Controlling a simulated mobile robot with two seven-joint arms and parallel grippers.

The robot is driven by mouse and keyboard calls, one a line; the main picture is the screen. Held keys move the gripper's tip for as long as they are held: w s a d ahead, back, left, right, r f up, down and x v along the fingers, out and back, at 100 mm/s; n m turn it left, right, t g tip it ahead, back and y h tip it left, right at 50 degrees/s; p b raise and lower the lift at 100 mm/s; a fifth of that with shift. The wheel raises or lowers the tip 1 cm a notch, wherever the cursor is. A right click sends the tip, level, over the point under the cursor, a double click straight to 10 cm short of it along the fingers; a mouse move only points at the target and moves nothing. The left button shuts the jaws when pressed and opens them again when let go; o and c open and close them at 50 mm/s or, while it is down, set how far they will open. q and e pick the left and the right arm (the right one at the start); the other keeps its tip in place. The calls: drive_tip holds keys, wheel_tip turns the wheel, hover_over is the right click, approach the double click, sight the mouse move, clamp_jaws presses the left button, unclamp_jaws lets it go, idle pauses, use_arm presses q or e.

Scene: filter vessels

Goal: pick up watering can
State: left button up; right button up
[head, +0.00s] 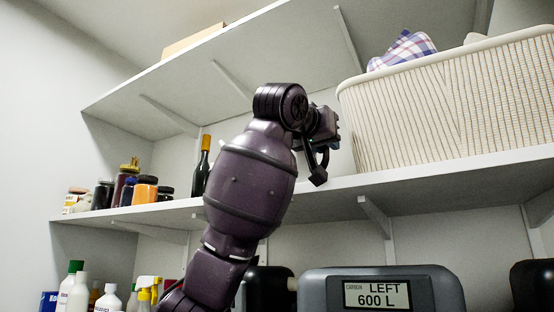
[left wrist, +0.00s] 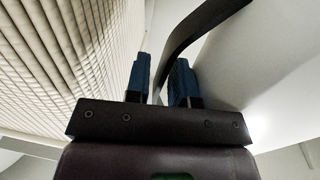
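No whole watering can shows. In the left wrist view a dark curved band (left wrist: 207,28), possibly the can's handle, runs from the upper right down to between the fingers. My left gripper (left wrist: 160,80) has its two blue fingers apart. A pale strip shows beside the band, so the fingers do not look closed on it. In the head view my left gripper (head: 333,122) is above the middle shelf, just left of the basket. A dark curved piece with a blocky end (head: 318,176) hangs below it; I cannot tell what it is. My arm hides the shelf behind. My right gripper is out of view.
A ribbed cream basket (head: 450,105) with checked cloth (head: 405,48) stands close right of my gripper. A dark bottle (head: 203,165) and several jars (head: 144,190) stand left on the middle shelf (head: 440,172). The upper shelf (head: 230,70) overhangs. A grey container (head: 430,285) and cleaning bottles are below.

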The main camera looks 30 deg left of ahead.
use_arm(q)
clamp_jaws()
idle(1.2)
